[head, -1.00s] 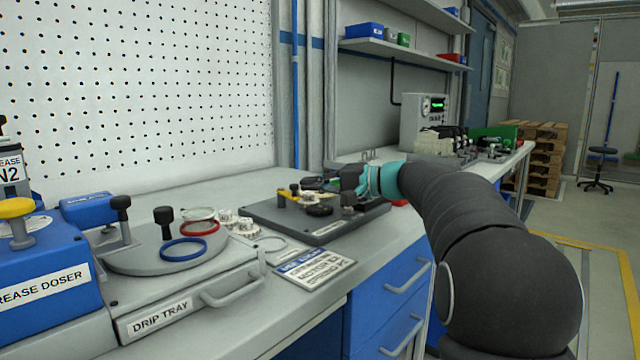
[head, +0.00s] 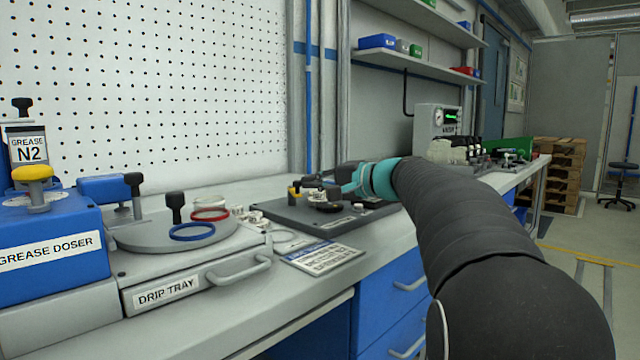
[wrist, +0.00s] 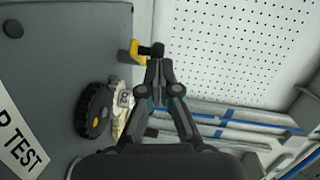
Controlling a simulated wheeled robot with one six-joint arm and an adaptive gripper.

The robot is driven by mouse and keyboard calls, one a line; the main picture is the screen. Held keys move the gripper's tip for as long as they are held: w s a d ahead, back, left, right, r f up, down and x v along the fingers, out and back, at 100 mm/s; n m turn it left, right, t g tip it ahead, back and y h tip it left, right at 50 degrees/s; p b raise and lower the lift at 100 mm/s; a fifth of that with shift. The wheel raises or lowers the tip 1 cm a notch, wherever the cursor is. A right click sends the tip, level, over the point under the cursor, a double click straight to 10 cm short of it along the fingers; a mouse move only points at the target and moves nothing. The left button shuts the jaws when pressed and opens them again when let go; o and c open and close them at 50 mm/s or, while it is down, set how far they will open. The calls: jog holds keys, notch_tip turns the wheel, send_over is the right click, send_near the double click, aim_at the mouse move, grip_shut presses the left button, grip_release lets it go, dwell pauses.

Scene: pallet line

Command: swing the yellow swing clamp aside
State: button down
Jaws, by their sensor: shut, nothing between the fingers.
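The yellow swing clamp (head: 294,192) stands on the dark grey plate of the test station, near its back left corner in the head view. In the wrist view the clamp (wrist: 137,52) shows as a yellow piece with a black end by the plate's edge. My gripper (wrist: 161,64) is shut and empty. Its fingertips appear right beside the clamp's black end in the wrist view; I cannot tell whether they touch it. In the head view my gripper (head: 335,188) reaches in over the plate from the right, and its fingertips are hard to make out.
A black knurled wheel (wrist: 95,110) and a pale geared part sit on the plate (head: 345,226) near my gripper. A drip tray (head: 165,291) with red and blue rings and a blue grease doser (head: 50,240) stand left. A perforated wall (head: 180,90) rises behind the bench.

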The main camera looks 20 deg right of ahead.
jog(key=d, duration=0.3)
jog(key=d+r+p, duration=0.1)
jog(key=shift+s+d, duration=0.15)
jog(key=shift+s, duration=0.2)
jog(key=v, duration=0.9)
jog(key=shift+s+f+b, duration=0.15)
jog(key=shift+s+b, duration=0.3)
jog(key=shift+s, duration=0.2)
